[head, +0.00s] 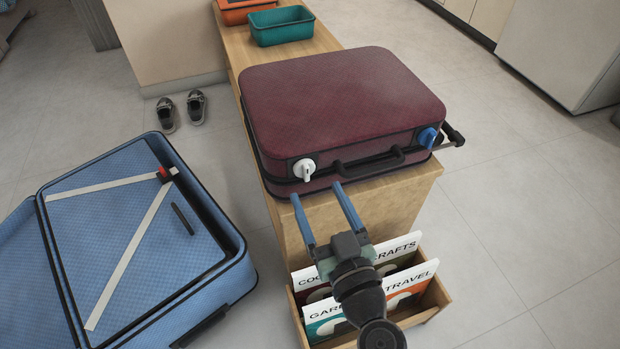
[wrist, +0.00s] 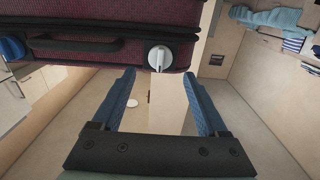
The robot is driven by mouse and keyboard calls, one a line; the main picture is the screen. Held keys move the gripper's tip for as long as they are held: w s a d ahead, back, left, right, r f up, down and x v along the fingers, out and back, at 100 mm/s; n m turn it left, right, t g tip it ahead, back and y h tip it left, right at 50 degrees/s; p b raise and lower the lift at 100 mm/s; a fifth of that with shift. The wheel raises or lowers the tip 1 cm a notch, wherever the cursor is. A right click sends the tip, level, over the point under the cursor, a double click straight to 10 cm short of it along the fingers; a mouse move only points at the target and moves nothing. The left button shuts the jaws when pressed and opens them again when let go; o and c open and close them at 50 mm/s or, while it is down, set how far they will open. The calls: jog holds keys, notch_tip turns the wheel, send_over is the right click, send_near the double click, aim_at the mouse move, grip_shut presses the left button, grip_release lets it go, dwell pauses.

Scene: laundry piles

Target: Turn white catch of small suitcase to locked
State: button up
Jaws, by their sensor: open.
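The small suitcase (head: 340,105) is maroon, closed, and lies flat on a wooden bench. Its white catch (head: 304,169) is on the front face at the left, and a blue catch (head: 428,137) is at the right. In the wrist view the white catch (wrist: 159,57) is just beyond the fingers, near the middle, with its lever pointing along the picture's vertical. My gripper (head: 320,195) is open and empty, in front of and a little below the suitcase's front face. Its two blue fingers (wrist: 158,78) are apart and touch nothing that I can see.
A dark handle (head: 370,163) sits between the catches. A wooden box of folders (head: 440,294) stands below my gripper. An open blue suitcase (head: 215,290) lies at left. A teal bin (head: 281,27) and an orange bin (head: 240,14) are at the bench's far end.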

aim_at(308, 174)
jog(key=x, duration=0.5)
grip_shut()
dwell(0.3)
